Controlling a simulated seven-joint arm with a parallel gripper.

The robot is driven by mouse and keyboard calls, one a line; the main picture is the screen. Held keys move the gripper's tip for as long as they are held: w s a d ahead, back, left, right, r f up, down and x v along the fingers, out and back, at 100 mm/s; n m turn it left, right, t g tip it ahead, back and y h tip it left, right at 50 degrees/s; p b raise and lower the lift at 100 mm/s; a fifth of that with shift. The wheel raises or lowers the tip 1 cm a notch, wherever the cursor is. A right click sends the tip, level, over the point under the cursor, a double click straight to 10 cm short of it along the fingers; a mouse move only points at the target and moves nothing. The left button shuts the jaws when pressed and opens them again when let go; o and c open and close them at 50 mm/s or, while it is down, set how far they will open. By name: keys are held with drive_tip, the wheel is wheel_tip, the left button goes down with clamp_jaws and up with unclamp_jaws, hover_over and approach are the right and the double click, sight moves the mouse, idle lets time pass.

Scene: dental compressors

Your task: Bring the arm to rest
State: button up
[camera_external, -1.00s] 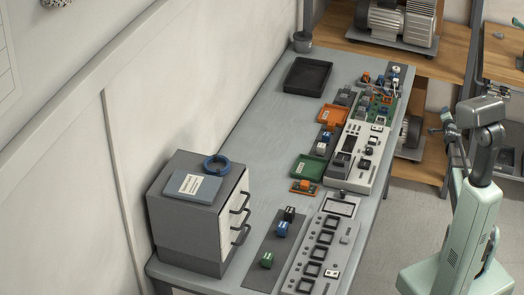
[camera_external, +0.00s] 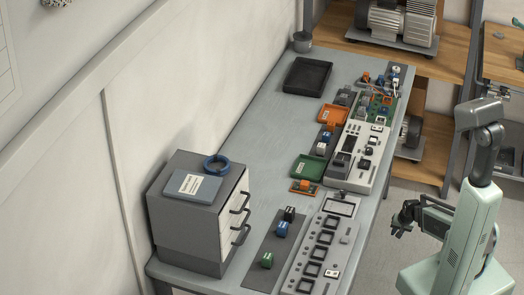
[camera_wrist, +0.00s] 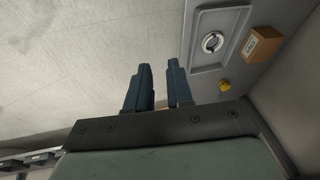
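My gripper (camera_external: 401,222) is at the right of the external view, off the right edge of the grey workbench (camera_external: 262,108), with nothing seen in it. My arm is folded, its forearm bent down in front of its pale green base. In the wrist view my gripper (camera_wrist: 160,68) shows two dark fingers with a gap between them, so it is open and empty.
A grey drawer cabinet (camera_external: 190,235) stands at the bench's near end. Panels with small modules, green (camera_external: 309,167) and orange trays, and a black tray (camera_external: 307,77) lie on the bench. The wrist view shows a cardboard box (camera_wrist: 261,44) and a yellow item (camera_wrist: 224,85).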

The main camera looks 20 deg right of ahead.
drive_tip(key=s+a+f+n+g, duration=0.2)
drive_tip(key=s+a+g, duration=0.1)
drive_tip(key=s, duration=0.8)
drive_tip(key=s+a+f+n+g, duration=0.2)
drive_tip(key=s+a, duration=0.4)
drive_tip(key=s, duration=0.5)
drive_tip(key=s+a+f+n+g, duration=0.3)
drive_tip(key=s+a+g, duration=0.1)
drive_tip(key=s, duration=0.6)
drive_tip(key=shift+s+a+n+g, duration=0.15)
drive_tip(key=shift+s+n+g, duration=0.25)
drive_tip(key=shift+g, duration=0.4)
